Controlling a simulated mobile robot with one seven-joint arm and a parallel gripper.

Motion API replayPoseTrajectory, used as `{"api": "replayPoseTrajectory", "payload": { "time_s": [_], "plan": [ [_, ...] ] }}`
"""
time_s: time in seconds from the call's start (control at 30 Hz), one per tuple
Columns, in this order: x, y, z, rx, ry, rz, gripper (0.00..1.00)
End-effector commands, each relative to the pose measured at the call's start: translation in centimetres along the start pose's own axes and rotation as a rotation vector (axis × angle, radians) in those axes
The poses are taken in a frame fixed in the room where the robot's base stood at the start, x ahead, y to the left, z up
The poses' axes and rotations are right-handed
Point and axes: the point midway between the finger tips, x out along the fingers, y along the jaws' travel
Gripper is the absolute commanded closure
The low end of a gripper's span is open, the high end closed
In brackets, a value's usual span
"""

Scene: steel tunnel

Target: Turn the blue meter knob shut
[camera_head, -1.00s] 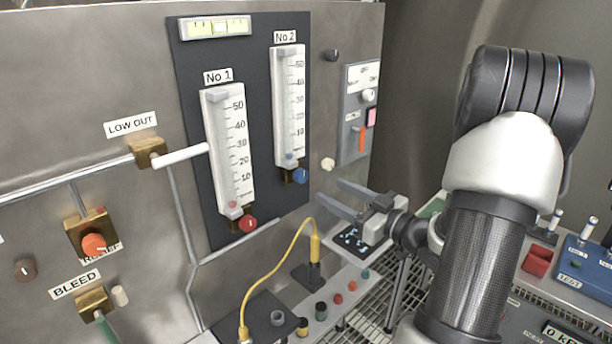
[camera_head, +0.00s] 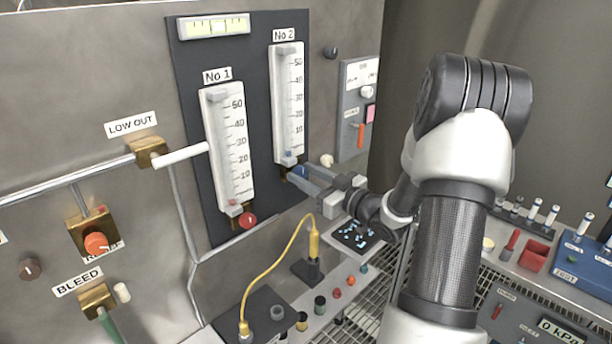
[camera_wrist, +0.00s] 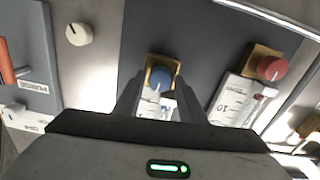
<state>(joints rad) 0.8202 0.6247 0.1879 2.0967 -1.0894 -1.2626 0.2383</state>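The blue meter knob (camera_head: 299,170) sits on a brass fitting at the foot of the No 2 meter (camera_head: 288,104). In the head view my gripper (camera_head: 298,173) has its fingertips at the knob and partly covers it. In the wrist view the blue knob (camera_wrist: 161,77) shows between the two fingertips of my gripper (camera_wrist: 160,82). The fingers stand apart, one on each side of the knob, with a slight gap showing. I cannot tell how deep the knob lies between them.
The No 1 meter (camera_head: 228,148) with its red knob (camera_head: 248,220) is left of the blue knob. A cream knob (camera_head: 327,160) is close on the right. A yellow cable (camera_head: 283,243) loops below.

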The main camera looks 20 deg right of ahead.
Motion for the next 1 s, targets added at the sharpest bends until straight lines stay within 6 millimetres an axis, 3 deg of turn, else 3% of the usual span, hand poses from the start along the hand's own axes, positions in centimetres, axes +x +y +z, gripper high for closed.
{"api": "replayPoseTrajectory", "payload": {
  "time_s": [0.03, 0.17, 0.77, 0.8, 0.9, 1.0],
  "plan": [
    [-0.01, 0.0, -0.01, 0.0, 0.0, 0.0, 0.72],
    [-0.02, 0.0, -0.01, 0.0, 0.0, 0.0, 0.93],
    [-0.04, -0.03, 0.01, -0.131, -0.001, 0.0, 0.93],
    [-0.04, -0.03, 0.02, -0.13, -0.001, 0.0, 0.68],
    [-0.04, -0.03, 0.01, -0.13, -0.001, 0.0, 0.52],
    [-0.04, -0.03, 0.01, -0.13, -0.001, 0.0, 0.52]
  ]
}}
